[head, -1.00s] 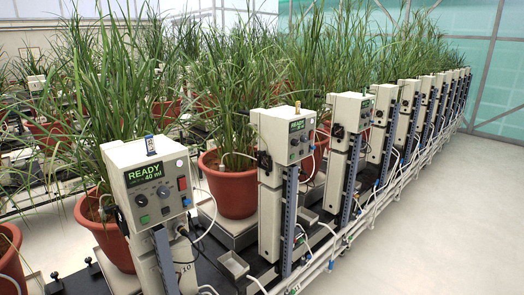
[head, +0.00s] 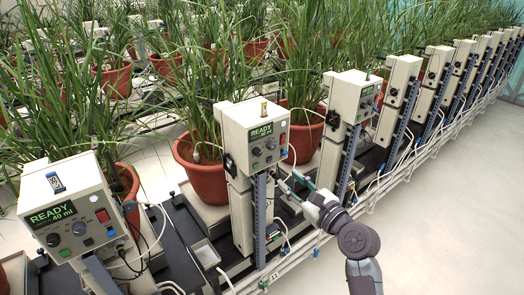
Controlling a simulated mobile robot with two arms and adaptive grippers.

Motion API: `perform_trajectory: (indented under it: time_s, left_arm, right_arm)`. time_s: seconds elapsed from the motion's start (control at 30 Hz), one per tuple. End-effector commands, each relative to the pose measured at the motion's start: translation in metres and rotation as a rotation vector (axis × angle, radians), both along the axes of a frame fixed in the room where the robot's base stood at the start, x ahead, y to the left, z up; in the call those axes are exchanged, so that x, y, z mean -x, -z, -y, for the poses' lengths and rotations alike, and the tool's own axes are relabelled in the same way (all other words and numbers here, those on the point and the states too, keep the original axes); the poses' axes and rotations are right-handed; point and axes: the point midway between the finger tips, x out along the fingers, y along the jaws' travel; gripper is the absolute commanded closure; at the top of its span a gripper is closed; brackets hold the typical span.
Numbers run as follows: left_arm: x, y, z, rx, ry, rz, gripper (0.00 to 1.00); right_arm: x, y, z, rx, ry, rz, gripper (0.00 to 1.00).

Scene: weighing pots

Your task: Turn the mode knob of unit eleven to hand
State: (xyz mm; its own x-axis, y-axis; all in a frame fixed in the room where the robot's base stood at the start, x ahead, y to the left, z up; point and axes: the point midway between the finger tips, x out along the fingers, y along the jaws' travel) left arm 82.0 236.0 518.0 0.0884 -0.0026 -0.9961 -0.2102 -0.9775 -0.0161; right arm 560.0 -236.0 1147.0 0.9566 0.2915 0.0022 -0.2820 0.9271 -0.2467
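The middle control unit (head: 238,122) is a beige box on a post with a green READY display (head: 261,132). Its front has small dark knobs (head: 271,145), a red switch (head: 283,139) and buttons. Their markings are too small to read, so I cannot tell which knob is the mode knob or where it points. My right gripper (head: 288,180) is low and to the right of this front panel, apart from the knobs. Its two fingers look spread, with nothing seen between them. My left gripper is out of view.
A nearer unit (head: 75,185) stands at lower left, reading READY 40 ml. More units (head: 345,95) run back to the right. Potted grasses (head: 203,182) stand behind, with pipes and cables (head: 300,245) along the front. The pale floor (head: 460,220) at right is clear.

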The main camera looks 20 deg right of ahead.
Motion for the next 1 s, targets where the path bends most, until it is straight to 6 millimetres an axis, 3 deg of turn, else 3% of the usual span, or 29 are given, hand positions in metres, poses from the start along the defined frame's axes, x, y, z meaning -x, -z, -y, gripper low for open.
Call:
perform_trajectory:
  time_s: [0.17,0.6,0.8,1.0]
  left_arm:
    - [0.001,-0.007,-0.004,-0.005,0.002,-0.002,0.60]
    - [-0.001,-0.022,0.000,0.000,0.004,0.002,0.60]
    - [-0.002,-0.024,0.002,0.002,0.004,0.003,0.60]
    - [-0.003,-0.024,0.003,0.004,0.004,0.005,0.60]
  right_arm:
    - [-0.024,-0.003,-0.007,-0.004,-0.001,0.000,0.65]
    - [-0.108,-0.001,-0.033,0.000,0.000,-0.001,0.65]
    - [-0.126,0.000,-0.038,0.000,0.000,-0.001,0.65]
    - [-0.129,0.001,-0.039,0.000,0.001,-0.002,0.65]
